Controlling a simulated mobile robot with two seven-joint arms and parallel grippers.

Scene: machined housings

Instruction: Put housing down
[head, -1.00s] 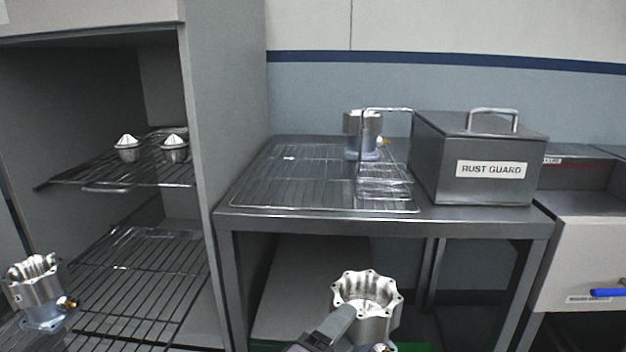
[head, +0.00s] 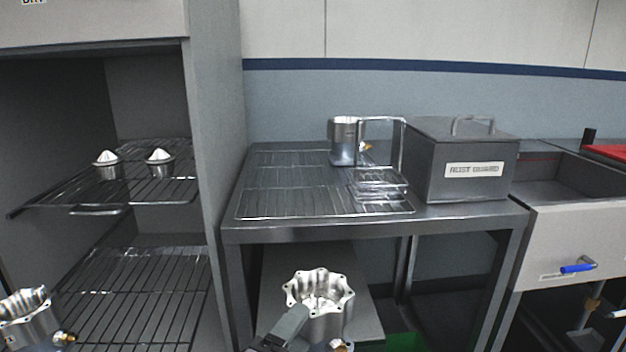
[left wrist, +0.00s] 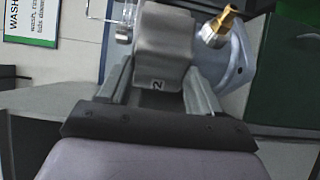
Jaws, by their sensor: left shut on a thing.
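A silver machined housing (head: 318,300) with a scalloped open top is held upright at the bottom middle of the head view, in front of the table. My left gripper (head: 285,330) is shut on this housing at its left side. In the left wrist view the jaws (left wrist: 160,85) close on a grey block of the housing (left wrist: 235,60), and a brass fitting sticks out beside it. Another housing (head: 345,142) stands on the wire rack (head: 285,185) on the steel table. A third housing (head: 28,318) shows at the bottom left. My right gripper is not in view.
A grey RUST GUARD box (head: 460,160) stands on the table's right, beside a wire basket (head: 382,185). A cabinet on the left has wire shelves (head: 130,300), with two small cone-topped parts (head: 107,165) on the upper one. The rack's left and front are free.

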